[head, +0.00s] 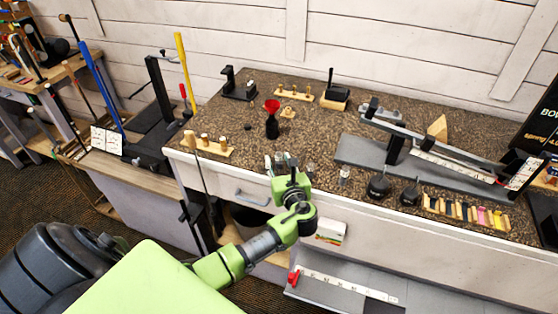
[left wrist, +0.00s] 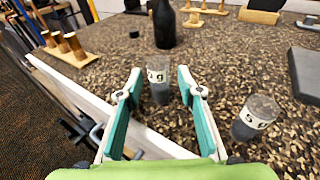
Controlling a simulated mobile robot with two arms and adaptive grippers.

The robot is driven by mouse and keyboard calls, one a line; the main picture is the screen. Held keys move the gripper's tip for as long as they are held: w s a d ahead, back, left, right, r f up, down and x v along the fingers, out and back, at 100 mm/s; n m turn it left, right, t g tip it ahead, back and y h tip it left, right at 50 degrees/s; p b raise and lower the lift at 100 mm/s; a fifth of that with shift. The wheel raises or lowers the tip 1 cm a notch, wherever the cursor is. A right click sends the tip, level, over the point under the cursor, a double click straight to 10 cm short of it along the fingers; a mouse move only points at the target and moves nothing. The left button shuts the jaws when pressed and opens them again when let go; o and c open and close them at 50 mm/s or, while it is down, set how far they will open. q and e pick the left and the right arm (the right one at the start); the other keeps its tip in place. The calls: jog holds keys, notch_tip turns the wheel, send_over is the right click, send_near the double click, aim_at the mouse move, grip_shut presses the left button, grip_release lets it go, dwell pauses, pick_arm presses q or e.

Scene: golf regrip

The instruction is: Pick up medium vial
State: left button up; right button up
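In the left wrist view, a small clear vial (left wrist: 158,90) with a pale label stands upright on the speckled counter (left wrist: 225,60). My left gripper (left wrist: 159,76) is open, with its teal fingers on either side of the line to this vial; no contact shows. A larger-looking vial (left wrist: 256,116) stands to the right, outside the fingers. I cannot tell from the labels which vial is the medium one. In the head view, my left gripper (head: 288,164) is over the front edge of the counter, and one vial (head: 344,173) stands to its right.
A dark bottle with a red funnel (head: 272,122) stands behind the gripper. A wooden peg rack (head: 208,145) lies to the left. A grey-based clamp stand (head: 355,150), black round weights (head: 379,185) and a row of coloured pieces (head: 465,212) are to the right.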

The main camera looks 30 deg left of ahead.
pick_arm(q)
jog(key=c, duration=0.9)
jog(key=shift+r, duration=0.15)
